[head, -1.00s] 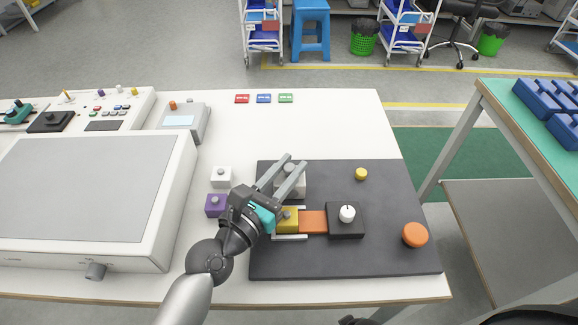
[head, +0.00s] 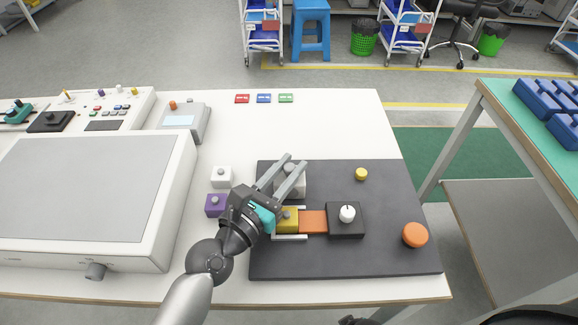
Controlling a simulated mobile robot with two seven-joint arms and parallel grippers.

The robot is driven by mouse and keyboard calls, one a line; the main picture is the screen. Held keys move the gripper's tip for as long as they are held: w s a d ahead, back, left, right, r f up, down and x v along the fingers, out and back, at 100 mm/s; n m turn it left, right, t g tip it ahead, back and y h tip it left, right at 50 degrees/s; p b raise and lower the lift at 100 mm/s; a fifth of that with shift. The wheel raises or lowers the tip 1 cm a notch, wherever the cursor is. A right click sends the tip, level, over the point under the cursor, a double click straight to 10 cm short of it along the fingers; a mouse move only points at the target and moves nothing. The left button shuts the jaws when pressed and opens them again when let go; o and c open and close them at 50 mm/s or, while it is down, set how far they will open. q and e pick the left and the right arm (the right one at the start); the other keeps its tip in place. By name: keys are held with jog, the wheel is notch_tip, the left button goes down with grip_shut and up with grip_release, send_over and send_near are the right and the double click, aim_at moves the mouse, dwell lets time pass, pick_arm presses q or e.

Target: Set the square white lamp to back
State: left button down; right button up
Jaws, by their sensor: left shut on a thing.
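I cannot tell from the view which of the two is called the lamp. My right gripper is not in view.
The table behind is mostly clear.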

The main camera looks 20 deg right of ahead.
pick_arm(q)
jog(key=shift+w, duration=0.3)
jog(key=w, duration=0.1)
jog(key=w+d+b, duration=0.1)
jog(key=w, duration=0.1)
jog(key=shift+w, duration=0.25)
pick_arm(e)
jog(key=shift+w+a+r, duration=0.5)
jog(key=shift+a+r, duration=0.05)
pick_arm(q)
jog(key=shift+r, duration=0.1)
jog(key=c, duration=0.7)
grip_release()
jog(key=shift+w+d, duration=0.1)
jog(key=shift+o, duration=0.2)
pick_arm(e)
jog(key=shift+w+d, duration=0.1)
